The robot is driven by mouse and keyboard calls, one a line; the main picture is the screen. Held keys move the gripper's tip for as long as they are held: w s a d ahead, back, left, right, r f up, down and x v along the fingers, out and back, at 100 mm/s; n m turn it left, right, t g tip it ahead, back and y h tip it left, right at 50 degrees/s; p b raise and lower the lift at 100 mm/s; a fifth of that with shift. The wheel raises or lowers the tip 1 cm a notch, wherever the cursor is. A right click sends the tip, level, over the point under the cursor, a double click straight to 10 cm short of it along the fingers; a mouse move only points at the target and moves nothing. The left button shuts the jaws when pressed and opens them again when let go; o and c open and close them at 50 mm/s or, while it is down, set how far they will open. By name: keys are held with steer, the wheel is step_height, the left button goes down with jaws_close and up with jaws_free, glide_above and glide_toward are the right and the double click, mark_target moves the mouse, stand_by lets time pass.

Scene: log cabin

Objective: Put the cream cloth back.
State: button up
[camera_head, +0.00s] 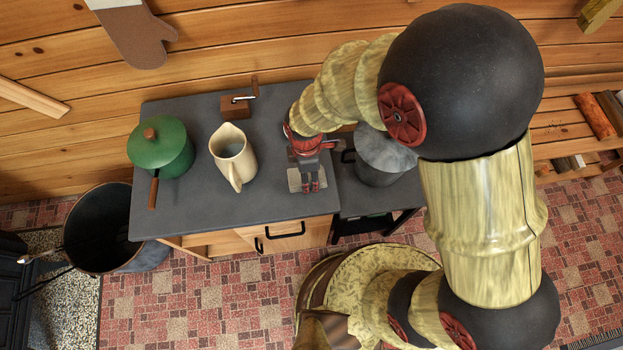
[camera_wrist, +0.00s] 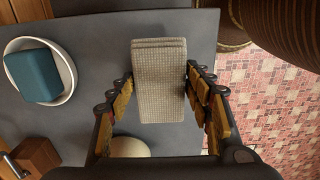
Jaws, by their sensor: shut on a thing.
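The cream cloth (camera_wrist: 160,85) is a folded, woven strip in dull beige, between my gripper's fingers in the wrist view. My gripper (camera_wrist: 158,82) is shut on it, with a finger along each long side. In the head view the cloth (camera_head: 294,181) shows as a pale patch under my gripper (camera_head: 311,187), over the front right part of the grey countertop (camera_head: 270,199). My gripper covers part of it there. I cannot tell whether the cloth touches the counter.
A green lidded pot (camera_head: 165,143), a cream jug (camera_head: 234,158) and a wooden grinder (camera_head: 236,107) stand on the counter. The wrist view shows a white bowl (camera_wrist: 66,72) holding a teal block (camera_wrist: 33,76). A grey metal pot (camera_head: 382,160) is right of the counter.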

steer(key=shift+w+d+f, duration=0.2)
steer(key=shift+d+f, duration=0.05)
steer(key=shift+f, duration=0.15)
steer(key=f+b, duration=0.2)
steer(key=f, duration=0.1)
steer(key=shift+w+d+f, duration=0.2)
steer(key=shift+f, duration=0.2)
steer(key=shift+c, duration=0.5)
steer(key=shift+r, duration=0.1)
steer(key=o, duration=1.2)
steer(key=shift+o, duration=0.6)
steer(key=shift+r, duration=0.15)
step_height(320, 180, up, 12)
steer(key=p, duration=0.4)
steer(key=shift+w+a, duration=0.1)
steer(key=shift+a, duration=0.05)
